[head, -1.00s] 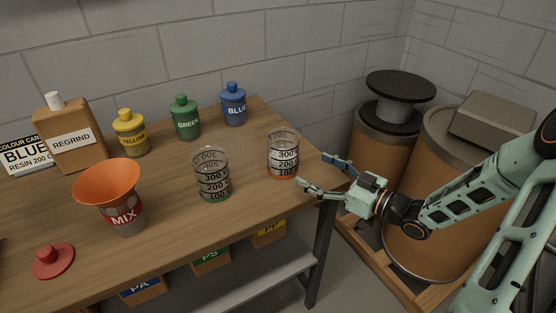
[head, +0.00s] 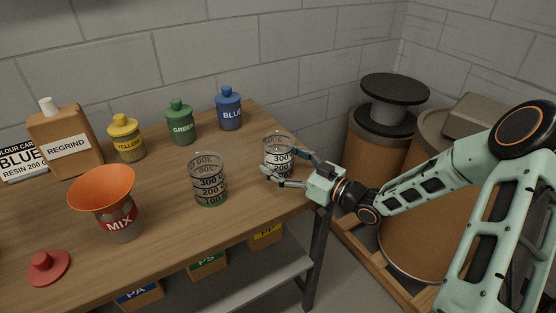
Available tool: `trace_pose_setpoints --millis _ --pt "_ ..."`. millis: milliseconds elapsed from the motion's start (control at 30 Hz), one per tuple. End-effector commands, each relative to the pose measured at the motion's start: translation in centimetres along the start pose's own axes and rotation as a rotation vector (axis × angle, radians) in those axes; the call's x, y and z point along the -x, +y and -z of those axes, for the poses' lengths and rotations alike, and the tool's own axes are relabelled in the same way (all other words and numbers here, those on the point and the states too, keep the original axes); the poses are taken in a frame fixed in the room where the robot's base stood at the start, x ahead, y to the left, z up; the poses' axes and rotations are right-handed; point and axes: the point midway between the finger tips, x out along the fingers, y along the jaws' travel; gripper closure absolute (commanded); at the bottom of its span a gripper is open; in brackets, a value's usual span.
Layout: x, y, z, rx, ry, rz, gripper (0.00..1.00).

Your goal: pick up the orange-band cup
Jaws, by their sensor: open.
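The orange-band cup (head: 278,146) is a clear measuring cup with black marks, standing upright near the right end of the wooden table (head: 160,213). My gripper (head: 277,169) is open at the cup, one finger in front of its lower part and the other at its far right side. The cup looks to be between the fingers; whether they touch it I cannot tell. Its orange band is hidden behind the near finger. A second clear cup with a green band (head: 208,182) stands to the left, apart from my gripper.
An orange funnel sits on the MIX jar (head: 121,222), with a red lid (head: 46,266) nearby. Yellow (head: 127,140), green (head: 181,124) and blue (head: 229,109) bottles and the regrind jug (head: 66,142) line the back. Large drums (head: 377,146) stand right of the table.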

Motion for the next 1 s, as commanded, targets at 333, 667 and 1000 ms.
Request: trace_pose_setpoints --millis 333,667,1000 --pt "-0.91 0.03 0.01 -0.001 0.000 -0.001 0.29" --pt "-0.88 0.03 0.00 0.000 0.000 -0.001 0.65" --pt "-0.89 0.04 0.17 0.001 0.002 -0.001 0.73"
